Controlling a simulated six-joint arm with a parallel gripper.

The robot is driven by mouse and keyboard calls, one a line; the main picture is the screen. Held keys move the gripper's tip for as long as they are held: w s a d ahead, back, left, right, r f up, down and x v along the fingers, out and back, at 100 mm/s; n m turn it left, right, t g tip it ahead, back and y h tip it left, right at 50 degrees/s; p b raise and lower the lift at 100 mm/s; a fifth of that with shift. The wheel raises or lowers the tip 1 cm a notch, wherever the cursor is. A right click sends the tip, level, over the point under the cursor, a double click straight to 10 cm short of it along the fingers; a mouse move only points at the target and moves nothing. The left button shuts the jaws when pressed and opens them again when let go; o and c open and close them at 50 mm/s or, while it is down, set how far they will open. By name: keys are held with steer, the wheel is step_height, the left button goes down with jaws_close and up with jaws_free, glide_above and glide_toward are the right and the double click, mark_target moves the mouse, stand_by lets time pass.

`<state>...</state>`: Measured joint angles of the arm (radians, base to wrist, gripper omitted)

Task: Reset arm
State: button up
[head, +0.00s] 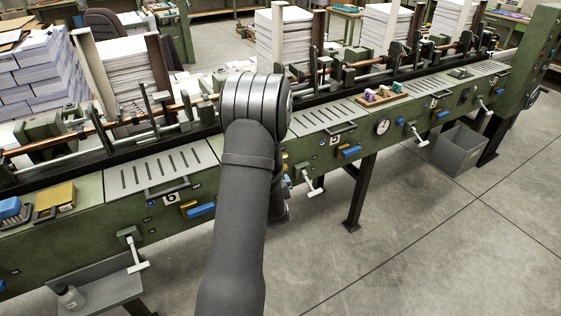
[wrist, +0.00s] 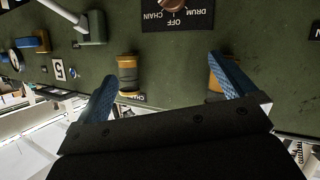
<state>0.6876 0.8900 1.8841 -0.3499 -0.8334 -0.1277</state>
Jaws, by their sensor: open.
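My gripper (wrist: 163,70) is open in the wrist view, its two blue ridged fingers apart with nothing held between them. It faces a green machine panel (wrist: 165,50). A brass-coloured knob (wrist: 128,72) shows just inside the left finger. Another brass-orange piece (wrist: 213,82) is partly behind the right finger; I cannot tell whether they touch. A black plate with a rotary knob (wrist: 174,4) and upside-down OFF, CHAIN and DRUM lettering is at the top. In the head view, my dark arm reaches up to the machine and my gripper is hidden.
The long green gathering machine (head: 75,225) crosses the head view, with blue handles, white levers and a gauge (head: 382,125). Paper stacks (head: 285,40) stand behind it. A wooden tray (head: 382,98) lies on top. A grey bin (head: 458,150) stands right. Open floor (head: 430,240) lies at lower right.

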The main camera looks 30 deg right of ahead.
steer(key=s+a+r+m+g+h, duration=0.1)
steer(key=s+a+r+m+h, duration=0.1)
steer(key=s+r+m, duration=0.5)
steer(key=w+d+f+n, duration=0.1)
steer(key=w+d, duration=0.4)
steer(key=w, duration=0.1)
steer(key=shift+w+d+f+n, duration=0.15)
steer(key=shift+w+f+n, duration=0.15)
steer(key=shift+w+f, duration=0.1)
steer(key=shift+s, duration=0.1)
steer(key=v, duration=1)
steer(key=shift+w, duration=0.2)
steer(key=x, duration=0.9)
steer(key=shift+v, duration=2.4)
